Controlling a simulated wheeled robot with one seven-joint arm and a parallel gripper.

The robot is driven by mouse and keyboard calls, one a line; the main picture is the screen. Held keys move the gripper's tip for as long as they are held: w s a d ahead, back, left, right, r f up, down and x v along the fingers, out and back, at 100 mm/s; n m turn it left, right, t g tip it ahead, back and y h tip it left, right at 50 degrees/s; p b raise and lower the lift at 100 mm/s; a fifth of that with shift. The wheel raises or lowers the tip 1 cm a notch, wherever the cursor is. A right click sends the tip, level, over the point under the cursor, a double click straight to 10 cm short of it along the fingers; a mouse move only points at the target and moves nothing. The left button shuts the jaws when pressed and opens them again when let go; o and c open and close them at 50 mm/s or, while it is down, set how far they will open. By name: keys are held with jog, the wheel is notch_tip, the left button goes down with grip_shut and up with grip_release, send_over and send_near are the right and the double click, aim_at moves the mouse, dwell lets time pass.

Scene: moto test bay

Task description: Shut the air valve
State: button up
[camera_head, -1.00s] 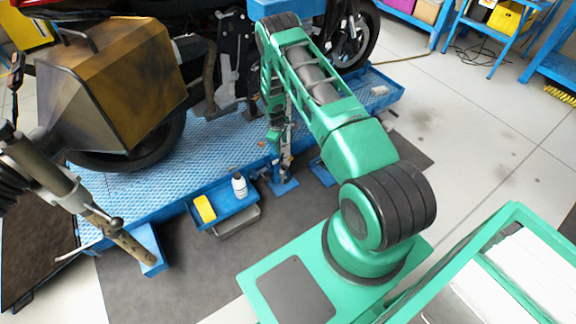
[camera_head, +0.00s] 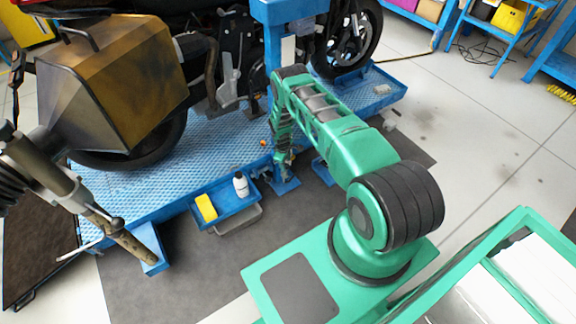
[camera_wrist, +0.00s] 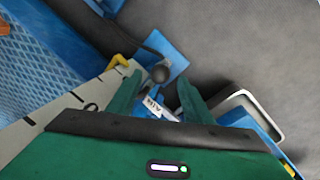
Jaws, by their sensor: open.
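My gripper (camera_wrist: 159,80) points down with its two green fingers apart. In the wrist view a dark round knob (camera_wrist: 160,73) shows between the fingertips. A white label reading AIR (camera_wrist: 156,104) lies behind it, partly hidden by the fingers. A yellow bent handle (camera_wrist: 118,62) is just left of the left finger. I cannot tell for certain which of these parts is the valve's handle, or whether the fingers touch the knob. In the head view my gripper (camera_head: 282,160) is low by the blue post's foot (camera_head: 284,187), and the valve there is hidden or too small to make out.
The blue motorcycle lift (camera_head: 110,205) runs alongside with a motorcycle on it. A blue tray (camera_head: 230,207) holding a yellow item (camera_head: 206,208) and a white bottle (camera_head: 240,185) is left of the post foot. Dark mat (camera_head: 160,290) covers the floor in front.

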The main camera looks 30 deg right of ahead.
jog(key=shift+w+d+f, duration=0.1)
jog(key=shift+d+f, duration=0.05)
jog(key=shift+f, duration=0.5)
jog(key=shift+w+d+f, duration=0.1)
jog(key=shift+f, duration=0.5)
